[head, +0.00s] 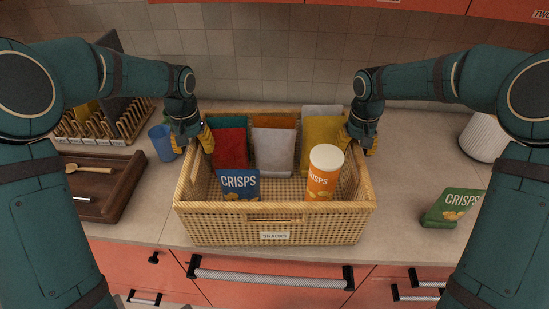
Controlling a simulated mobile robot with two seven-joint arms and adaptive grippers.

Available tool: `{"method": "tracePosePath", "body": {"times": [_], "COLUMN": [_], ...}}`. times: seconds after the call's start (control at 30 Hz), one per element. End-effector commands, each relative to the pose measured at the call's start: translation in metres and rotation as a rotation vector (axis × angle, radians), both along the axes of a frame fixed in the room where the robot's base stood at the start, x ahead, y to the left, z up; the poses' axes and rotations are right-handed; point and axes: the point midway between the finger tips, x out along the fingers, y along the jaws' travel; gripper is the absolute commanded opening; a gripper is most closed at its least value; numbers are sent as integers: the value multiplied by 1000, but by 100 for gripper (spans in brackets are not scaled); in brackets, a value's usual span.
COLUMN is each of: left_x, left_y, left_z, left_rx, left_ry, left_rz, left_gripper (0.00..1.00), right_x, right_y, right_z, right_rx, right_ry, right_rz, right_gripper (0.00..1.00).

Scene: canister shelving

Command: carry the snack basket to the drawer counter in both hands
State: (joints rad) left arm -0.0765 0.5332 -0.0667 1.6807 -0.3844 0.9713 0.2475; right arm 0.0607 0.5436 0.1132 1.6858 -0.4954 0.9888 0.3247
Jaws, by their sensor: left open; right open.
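The wicker snack basket (212,222) stands on the counter (410,200) in the middle of the head view, with a small "SNACKS" label on its front. It holds several upright packets, a blue crisps bag (239,184) and an orange crisps canister (324,176) with a white lid. My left gripper (194,143) is open at the basket's left side, near the rim towards the back. My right gripper (362,142) is open at the right side, near the rim towards the back. I cannot tell whether either gripper touches the rim.
A blue cup (161,143) stands close left of my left gripper. A dark wooden tray (117,197) with a wooden spoon and a dish rack (75,131) are at the left. A green crisps packet (452,208) and a white ribbed container (484,136) are at the right. Red drawers (245,294) lie below the counter edge.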

Motion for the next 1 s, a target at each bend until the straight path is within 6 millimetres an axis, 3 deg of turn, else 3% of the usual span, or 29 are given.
{"method": "tracePosePath", "body": {"times": [0.1,0.13,0.27,0.3,0.77,1.0], "left_x": [0,0,0,0,0,0], "left_y": [0,0,0,0,0,0], "left_z": [0,0,0,0,3,14], "left_rx": [0,0,0,0,0,0], "left_ry": [0,0,0,0,-1,-1], "left_rz": [0,0,0,0,0,0], "left_gripper": [53,48,3,0,0,0], "right_x": [0,0,0,0,0,1], "right_y": [0,0,0,0,0,0], "right_z": [0,0,0,0,3,15], "right_rx": [0,0,0,0,0,1], "right_ry": [0,0,0,0,-2,-3], "right_rz": [0,0,0,0,0,0], "right_gripper": [53,48,3,0,0,0]}}
